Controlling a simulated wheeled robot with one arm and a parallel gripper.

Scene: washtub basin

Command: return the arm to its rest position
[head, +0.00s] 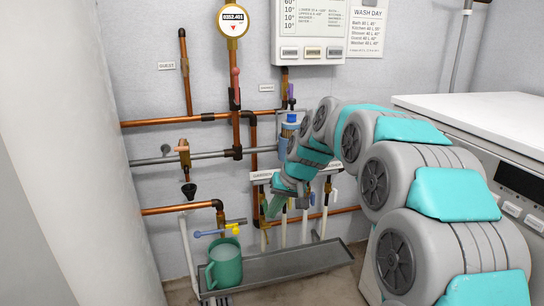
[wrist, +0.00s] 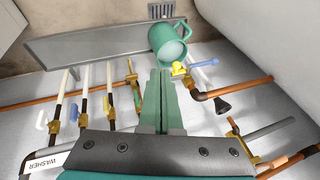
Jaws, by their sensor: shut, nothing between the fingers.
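My arm reaches from the right toward the pipe wall, bent over in the head view. My gripper (head: 272,212) points down in front of the pipes, above the grey tray (head: 290,269). In the wrist view my gripper (wrist: 161,74) has its two green fingers together, with nothing held. A green jug (head: 224,268) stands upright at the tray's left end, under a tap, and is apart from my gripper. The jug also shows beyond the fingertips in the wrist view (wrist: 164,40).
Copper pipes (head: 170,210) and a tap with blue and yellow handles (head: 220,230) are left of my gripper. White hoses (head: 304,225) hang close behind it. A white appliance (head: 470,115) stands at the right. A black funnel (head: 188,190) is on the left.

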